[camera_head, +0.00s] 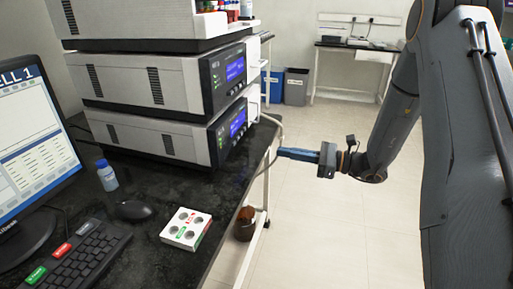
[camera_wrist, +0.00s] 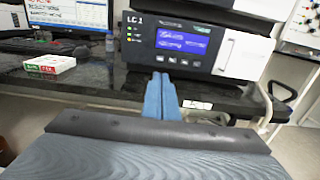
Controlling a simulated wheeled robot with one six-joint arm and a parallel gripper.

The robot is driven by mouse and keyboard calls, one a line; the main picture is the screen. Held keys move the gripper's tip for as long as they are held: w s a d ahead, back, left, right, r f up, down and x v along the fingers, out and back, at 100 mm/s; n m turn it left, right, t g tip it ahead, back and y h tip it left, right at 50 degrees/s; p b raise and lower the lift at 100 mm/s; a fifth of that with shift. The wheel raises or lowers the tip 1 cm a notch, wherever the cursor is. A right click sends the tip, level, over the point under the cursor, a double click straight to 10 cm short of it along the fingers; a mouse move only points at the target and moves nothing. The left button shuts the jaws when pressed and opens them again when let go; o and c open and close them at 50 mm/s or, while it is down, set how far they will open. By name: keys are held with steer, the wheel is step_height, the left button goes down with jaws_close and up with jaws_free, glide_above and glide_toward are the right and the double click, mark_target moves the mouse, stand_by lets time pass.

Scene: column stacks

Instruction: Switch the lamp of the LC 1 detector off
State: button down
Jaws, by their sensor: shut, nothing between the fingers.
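A stack of grey-white instrument modules with black fronts stands on the dark bench in the head view. The lowest module (camera_head: 165,138) has a lit blue screen (camera_head: 238,122). In the wrist view a module front (camera_wrist: 150,45) is labelled LC 1, with a blue screen (camera_wrist: 182,41) and small lit marks (camera_wrist: 131,39) at its left; their captions are too small to read. My gripper (camera_head: 280,153) is shut and empty, in the air to the right of the stack, apart from it. Its blue fingertips (camera_wrist: 161,76) show below the LC 1 front in the wrist view.
A hose (camera_head: 277,135) hangs by the bench edge. Bins (camera_head: 296,86) and another table (camera_head: 358,53) stand behind. The right-hand floor is clear.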

mark_target(235, 142)
steer(key=p+x, duration=0.1)
steer(key=x, duration=1.2)
steer(key=shift+w+a+p, duration=0.1)
steer(key=shift+a+p, duration=0.2)
steer(key=shift+a, duration=0.1)
steer(key=shift+w+a+f, duration=0.1)
steer(key=shift+a, duration=0.35)
steer(key=shift+w+a, duration=0.2)
steer(key=shift+a, duration=0.05)
steer(key=v, duration=1.4)
steer(key=shift+d+b, duration=0.3)
steer(key=shift+d, duration=0.1)
steer(key=shift+s, duration=0.1)
